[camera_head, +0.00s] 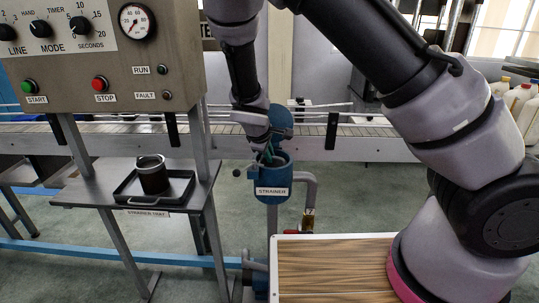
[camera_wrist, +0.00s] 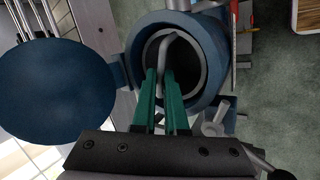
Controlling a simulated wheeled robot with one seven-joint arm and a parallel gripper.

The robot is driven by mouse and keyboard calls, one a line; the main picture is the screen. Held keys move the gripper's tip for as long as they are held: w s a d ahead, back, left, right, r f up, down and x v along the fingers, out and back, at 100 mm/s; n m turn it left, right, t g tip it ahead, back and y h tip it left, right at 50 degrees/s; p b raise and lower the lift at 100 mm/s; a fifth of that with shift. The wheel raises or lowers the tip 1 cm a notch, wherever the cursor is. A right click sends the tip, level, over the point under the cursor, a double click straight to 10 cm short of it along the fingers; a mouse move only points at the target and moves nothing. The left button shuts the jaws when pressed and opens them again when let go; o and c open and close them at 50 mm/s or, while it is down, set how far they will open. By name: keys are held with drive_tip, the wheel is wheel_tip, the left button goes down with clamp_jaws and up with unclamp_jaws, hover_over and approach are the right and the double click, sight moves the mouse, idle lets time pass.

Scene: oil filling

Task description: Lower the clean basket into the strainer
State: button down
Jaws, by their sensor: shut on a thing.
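The blue strainer (camera_head: 272,180) stands at the centre of the head view, with its round lid (camera_head: 281,118) swung open. In the wrist view its blue rim (camera_wrist: 135,50) surrounds a dark opening, and the lid (camera_wrist: 52,92) lies open to the left. My gripper (camera_head: 266,157) is directly over the strainer. Its green fingers (camera_wrist: 165,85) are shut on the grey handle (camera_wrist: 168,46) of the clean basket. The basket's pale ring (camera_wrist: 203,64) shows within the strainer's mouth. Its body is hidden, so I cannot tell how deep it sits.
A black strainer tray (camera_head: 178,190) on the shelf at left holds a dark basket (camera_head: 152,175). A control panel (camera_head: 100,60) rises above it. A conveyor (camera_head: 345,140) runs behind the strainer. White bottles (camera_head: 520,100) stand at the far right.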

drive_tip(key=c, duration=0.9)
unclamp_jaws()
drive_tip(key=v, duration=1)
drive_tip(key=s+d+r+m+g+y, duration=0.1)
drive_tip(key=d+r+m+g+y, duration=0.1)
drive_tip(key=d+r+m, duration=0.45)
drive_tip(key=s+d+r+m+g+y, duration=0.15)
drive_tip(key=d+r+m, duration=0.25)
drive_tip(key=d+r, duration=0.6)
drive_tip(key=s+d+r+m+t, duration=0.1)
drive_tip(key=s+d+r+m, duration=0.1)
drive_tip(key=s+d+r, duration=0.1)
drive_tip(key=s+d+r+m+t, duration=0.2)
drive_tip(key=s+d+r+m, duration=0.1)
drive_tip(key=s+d, duration=0.1)
drive_tip(key=s+d+r+m+t+y, duration=0.1)
drive_tip(key=s+d+r+m, duration=0.1)
drive_tip(key=s, duration=0.3)
drive_tip(key=shift+d+r, duration=0.7)
